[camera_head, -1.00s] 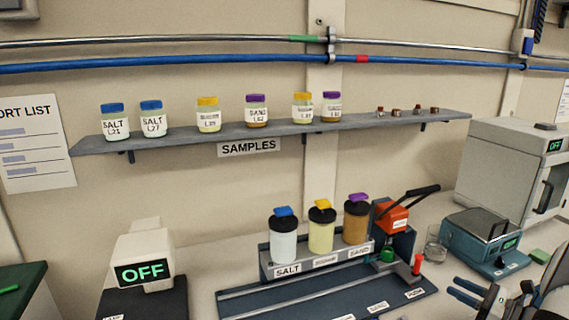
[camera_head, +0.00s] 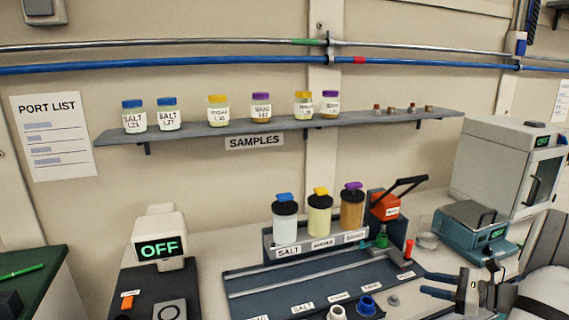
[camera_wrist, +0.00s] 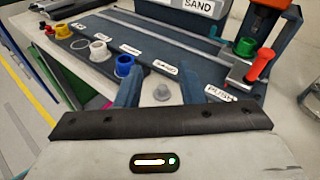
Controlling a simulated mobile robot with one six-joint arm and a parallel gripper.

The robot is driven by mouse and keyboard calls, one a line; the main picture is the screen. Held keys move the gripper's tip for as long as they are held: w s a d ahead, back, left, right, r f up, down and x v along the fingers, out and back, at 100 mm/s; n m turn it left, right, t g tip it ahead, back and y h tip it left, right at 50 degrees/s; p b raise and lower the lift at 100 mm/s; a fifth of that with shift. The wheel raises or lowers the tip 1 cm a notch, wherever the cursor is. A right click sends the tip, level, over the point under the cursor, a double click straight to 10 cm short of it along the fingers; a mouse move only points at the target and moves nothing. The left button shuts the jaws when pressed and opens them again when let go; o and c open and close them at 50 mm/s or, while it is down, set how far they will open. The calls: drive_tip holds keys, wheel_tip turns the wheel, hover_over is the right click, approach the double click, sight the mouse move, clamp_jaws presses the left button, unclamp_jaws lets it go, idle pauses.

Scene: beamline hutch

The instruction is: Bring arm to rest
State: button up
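My gripper (camera_head: 426,283) is at the lower right in the head view, beside the front right end of the dark blue dosing rail (camera_head: 245,291). Its two blue fingers are apart. In the wrist view my gripper (camera_wrist: 160,84) is open, with a gap between the fingers and nothing held. My arm comes in from the right edge.
A blue cup (camera_head: 367,305) and a white cup (camera_head: 337,312) stand left of my gripper. A sample shelf (camera_head: 290,125) hangs on the wall.

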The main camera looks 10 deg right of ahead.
drive_tip(key=s+a+r+n+g+h, duration=0.1)
drive_tip(key=s+a+n+g, duration=0.2)
drive_tip(key=a, duration=0.4)
drive_tip(key=s+a+r+n+g+h, duration=0.1)
drive_tip(key=a+r+n+g, duration=0.2)
drive_tip(key=a, duration=0.4)
drive_tip(key=s+a+n+g+h, duration=0.1)
drive_tip(key=s+a+n+g, duration=0.15)
drive_tip(key=a+n, duration=0.35)
drive_tip(key=s+a+r+n+h, duration=0.2)
drive_tip(key=s+a+n+h, duration=0.7)
drive_tip(key=s+n, duration=0.3)
drive_tip(key=shift+s+r+n+t, duration=0.2)
drive_tip(key=shift+r+n+t, duration=0.15)
drive_tip(key=shift+n, duration=0.15)
